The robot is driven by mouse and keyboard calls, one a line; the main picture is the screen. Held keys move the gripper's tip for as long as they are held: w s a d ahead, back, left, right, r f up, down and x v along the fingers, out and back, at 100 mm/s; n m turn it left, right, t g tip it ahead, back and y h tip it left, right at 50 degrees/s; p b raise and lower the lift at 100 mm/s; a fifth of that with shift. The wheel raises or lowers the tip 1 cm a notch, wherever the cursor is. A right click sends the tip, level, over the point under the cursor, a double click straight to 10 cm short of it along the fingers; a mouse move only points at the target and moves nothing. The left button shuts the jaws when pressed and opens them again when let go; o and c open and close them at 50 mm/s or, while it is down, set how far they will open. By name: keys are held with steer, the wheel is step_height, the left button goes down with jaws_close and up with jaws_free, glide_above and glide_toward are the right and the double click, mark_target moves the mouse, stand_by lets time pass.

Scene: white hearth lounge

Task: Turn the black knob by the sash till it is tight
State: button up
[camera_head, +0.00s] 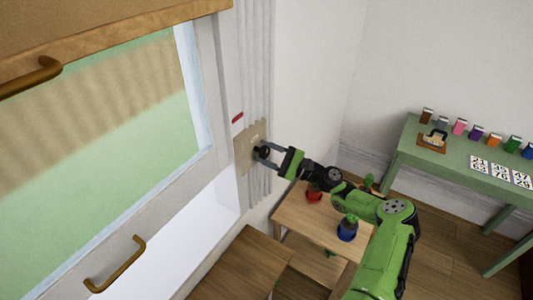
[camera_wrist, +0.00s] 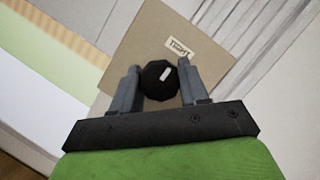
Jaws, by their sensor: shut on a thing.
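The black knob (camera_wrist: 158,81) sits on a tan plate (camera_wrist: 135,52) on the wall beside the sash window (camera_head: 120,120). It has a white mark on its face and a small white label (camera_wrist: 181,50) near it on the plate. My gripper (camera_wrist: 158,84) has its two grey fingers on either side of the knob and is shut on it. In the head view my gripper (camera_head: 266,153) reaches the plate (camera_head: 246,146) from the right, and its fingers partly hide the knob (camera_head: 262,152).
A red tag (camera_head: 237,118) is on the wall above the plate. A small wooden table (camera_head: 297,222) with potted plants stands below my arm. A green table (camera_head: 415,146) with several colored jars and number cards is at the right. Brass handles (camera_head: 120,268) project from the window.

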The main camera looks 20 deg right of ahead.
stand_by(0.3)
steer(key=o, duration=1.1)
steer(key=shift+w, duration=0.1)
steer(key=shift+c, duration=0.2)
steer(key=shift+d+f, duration=0.1)
steer(key=b+v, duration=0.3)
steer(key=v, duration=1.2)
steer(key=shift+s+d, duration=0.15)
steer(key=shift+s, duration=0.15)
